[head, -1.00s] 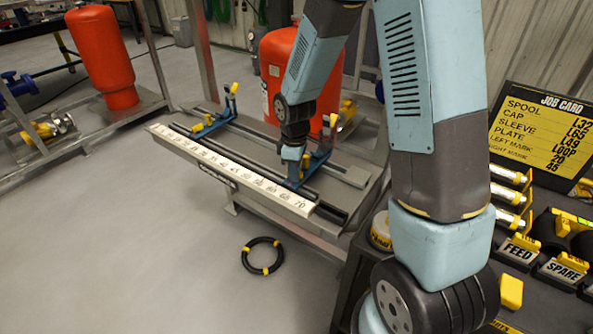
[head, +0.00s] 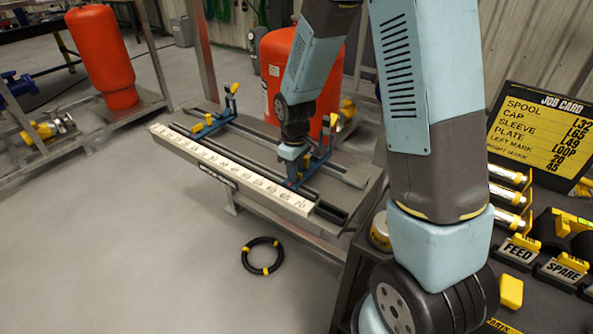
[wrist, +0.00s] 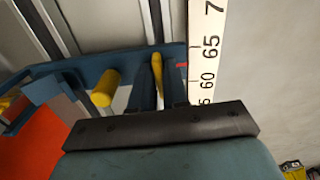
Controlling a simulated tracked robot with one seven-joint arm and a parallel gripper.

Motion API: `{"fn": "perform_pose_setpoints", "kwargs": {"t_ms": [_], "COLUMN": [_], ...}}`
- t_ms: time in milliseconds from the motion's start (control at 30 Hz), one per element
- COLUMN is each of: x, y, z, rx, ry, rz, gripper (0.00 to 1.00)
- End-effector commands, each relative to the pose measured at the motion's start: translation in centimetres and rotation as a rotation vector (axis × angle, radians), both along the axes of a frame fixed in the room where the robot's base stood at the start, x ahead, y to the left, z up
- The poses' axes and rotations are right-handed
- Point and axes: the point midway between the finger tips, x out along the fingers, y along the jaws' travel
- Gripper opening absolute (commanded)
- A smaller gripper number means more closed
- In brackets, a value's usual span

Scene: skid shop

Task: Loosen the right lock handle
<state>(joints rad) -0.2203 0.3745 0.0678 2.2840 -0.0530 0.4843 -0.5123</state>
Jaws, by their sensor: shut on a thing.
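The right blue carriage (head: 319,160) sits across the rails near the high-number end of the white scale (head: 232,170). In the wrist view the blue carriage crossbar (wrist: 110,62) spans the rails, and a red mark on it lies beside the scale, a little above the 60. My gripper (wrist: 158,88) is at the carriage, shut on the slim yellow lock handle (wrist: 157,68), which shows between the dark fingers. In the head view my gripper (head: 291,170) is small and low over the carriage, and the handle is hidden there.
The left blue carriage (head: 213,124) stands farther along the rails. A red tank (head: 283,70) stands behind the bench. A black ring (head: 262,256) with yellow bands lies on the floor in front. A parts table with a job card (head: 543,128) is at right.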

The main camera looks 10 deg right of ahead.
Motion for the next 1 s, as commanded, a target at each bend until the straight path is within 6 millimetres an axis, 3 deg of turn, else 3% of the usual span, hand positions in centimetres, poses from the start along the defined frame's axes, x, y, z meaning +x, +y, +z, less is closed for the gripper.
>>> {"fn": "perform_pose_setpoints", "kwargs": {"t_ms": [67, 100, 300, 567, 1000], "x": [0.0, 0.0, 0.0, 0.0, 0.1], "y": [0.1, 0.1, 0.0, 0.0, 0.0], "z": [0.0, 0.0, 0.0, 0.1, 2.9], "rx": [0.001, 0.001, 0.0, 0.0, 0.0], "ry": [-0.001, -0.001, 0.0, 0.0, -0.001], "rz": [-0.045, -0.048, -0.046, -0.046, -0.047], "gripper": [0.0, 0.17, 0.35, 0.35, 0.35]}}
